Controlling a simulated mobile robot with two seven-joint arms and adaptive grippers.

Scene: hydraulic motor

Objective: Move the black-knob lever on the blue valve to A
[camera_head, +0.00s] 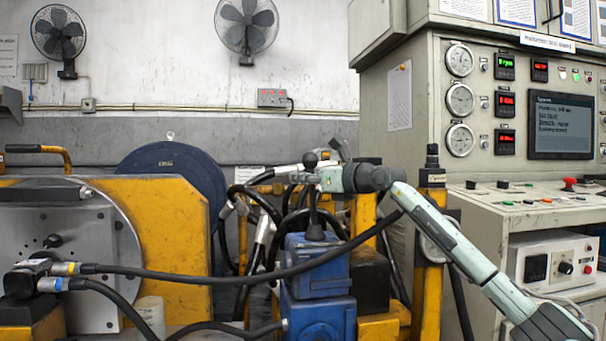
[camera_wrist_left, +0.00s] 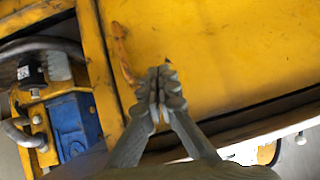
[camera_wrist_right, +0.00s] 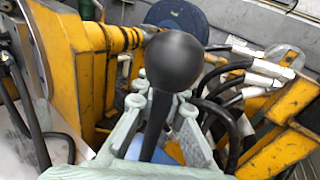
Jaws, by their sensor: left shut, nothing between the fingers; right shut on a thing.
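The blue valve (camera_head: 320,270) stands low in the middle of the head view. Its lever (camera_head: 313,205) rises nearly upright from a black boot to a round black knob (camera_head: 310,159). My right gripper (camera_head: 312,178) reaches in from the right and is shut on the lever shaft just below the knob. In the right wrist view the knob (camera_wrist_right: 173,61) stands above the fingers, with the shaft between them. My left gripper (camera_wrist_left: 158,88) is shut and empty over a yellow surface in the left wrist view; it does not show in the head view. No A mark is readable.
Black hoses (camera_head: 255,273) cross in front of the valve, and more hang behind it. A yellow frame (camera_head: 165,230) stands left, and a yellow post (camera_head: 430,250) right. The control cabinet (camera_head: 415,110) fills the right side.

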